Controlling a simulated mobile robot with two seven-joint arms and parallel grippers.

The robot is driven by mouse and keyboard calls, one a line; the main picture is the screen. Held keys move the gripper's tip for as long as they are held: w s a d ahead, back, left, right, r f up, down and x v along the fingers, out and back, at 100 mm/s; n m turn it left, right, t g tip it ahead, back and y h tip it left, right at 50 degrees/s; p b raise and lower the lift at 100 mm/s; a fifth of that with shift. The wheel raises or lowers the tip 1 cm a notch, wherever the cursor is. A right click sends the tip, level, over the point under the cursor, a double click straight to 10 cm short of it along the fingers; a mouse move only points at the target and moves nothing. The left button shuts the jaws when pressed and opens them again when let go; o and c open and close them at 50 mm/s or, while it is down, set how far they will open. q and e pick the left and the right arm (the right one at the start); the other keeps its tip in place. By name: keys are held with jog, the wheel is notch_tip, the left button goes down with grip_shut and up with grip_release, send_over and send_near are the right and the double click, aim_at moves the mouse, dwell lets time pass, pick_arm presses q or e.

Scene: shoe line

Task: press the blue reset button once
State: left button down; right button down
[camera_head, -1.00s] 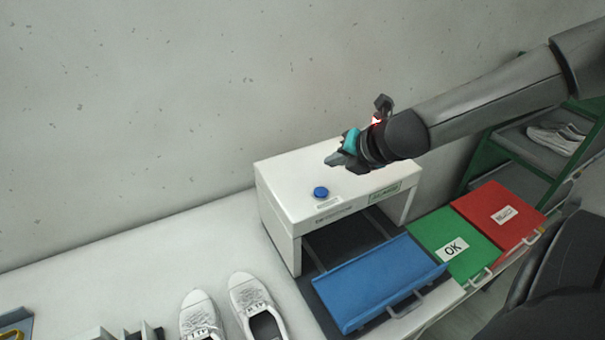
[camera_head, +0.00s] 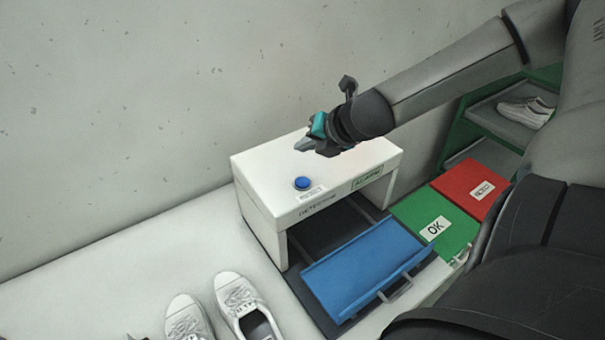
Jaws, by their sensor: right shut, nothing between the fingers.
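The blue reset button (camera_head: 302,183) sits on the top of the white detector box (camera_head: 262,170), near its front left edge. My right gripper (camera_head: 303,147) is shut and empty. In the picture it is just above the button, over the back part of the box top. A gap shows between the fingertips and the button. How high the fingertips are above the box is hard to tell. My left gripper is not in view.
A blue tray (camera_head: 365,268) lies in front of the box opening. A green OK panel (camera_head: 450,220) and a red panel (camera_head: 466,184) lie to its right. White shoes (camera_head: 238,292) stand at the lower left. A green rack with shoes (camera_head: 522,112) stands at the right.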

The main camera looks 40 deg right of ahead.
jog(key=b, duration=0.5)
send_over(305, 185)
notch_tip(305, 185, down, 6)
jog(key=shift+f, duration=0.2)
jog(key=shift+f+b, duration=0.35)
jog(key=shift+b, duration=0.15)
dwell(1.1)
jog(key=shift+f+b, duration=0.4)
jog(key=shift+b, duration=0.05)
jog(key=shift+f+b, duration=0.5)
jog(key=shift+f, duration=0.05)
dwell(0.6)
jog(key=shift+r, duration=0.15)
jog(key=shift+r+p, duration=0.8)
jog(key=shift+p, duration=0.05)
